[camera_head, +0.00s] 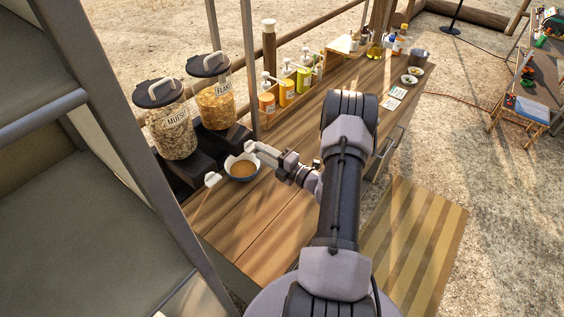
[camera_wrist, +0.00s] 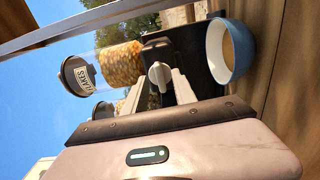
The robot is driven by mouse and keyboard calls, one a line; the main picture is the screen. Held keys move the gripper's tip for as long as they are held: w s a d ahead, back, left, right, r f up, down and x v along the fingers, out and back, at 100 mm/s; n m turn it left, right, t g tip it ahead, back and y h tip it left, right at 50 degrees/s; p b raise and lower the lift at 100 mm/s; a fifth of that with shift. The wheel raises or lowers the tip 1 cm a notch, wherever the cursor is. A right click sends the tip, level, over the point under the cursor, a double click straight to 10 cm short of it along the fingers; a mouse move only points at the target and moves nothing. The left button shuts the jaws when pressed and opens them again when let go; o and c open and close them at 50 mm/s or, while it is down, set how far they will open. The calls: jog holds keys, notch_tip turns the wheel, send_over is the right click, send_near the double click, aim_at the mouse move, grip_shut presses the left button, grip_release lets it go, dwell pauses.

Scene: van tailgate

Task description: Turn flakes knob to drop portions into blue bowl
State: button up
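The flakes dispenser (camera_head: 215,103) is a clear jar with a dark lid, full of golden flakes. It also shows sideways in the wrist view (camera_wrist: 121,64). Its pale grey knob (camera_wrist: 159,76) is on the dark base. Contact with the knob cannot be told. In the head view my gripper (camera_head: 268,150) is beside the bowl.
A muesli dispenser (camera_head: 172,128) stands left of the flakes one, with a pale knob (camera_head: 212,180). Pump bottles (camera_head: 287,92) stand in a wooden rack behind. A grey post (camera_head: 249,65) rises near the flakes dispenser. The counter's front left is clear.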

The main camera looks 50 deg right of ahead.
jog(key=s+d, duration=0.1)
jog(key=s, duration=1.4)
jog(key=shift+s+p, duration=0.3)
jog(key=shift+p, duration=0.15)
jog(key=shift+d, duration=0.1)
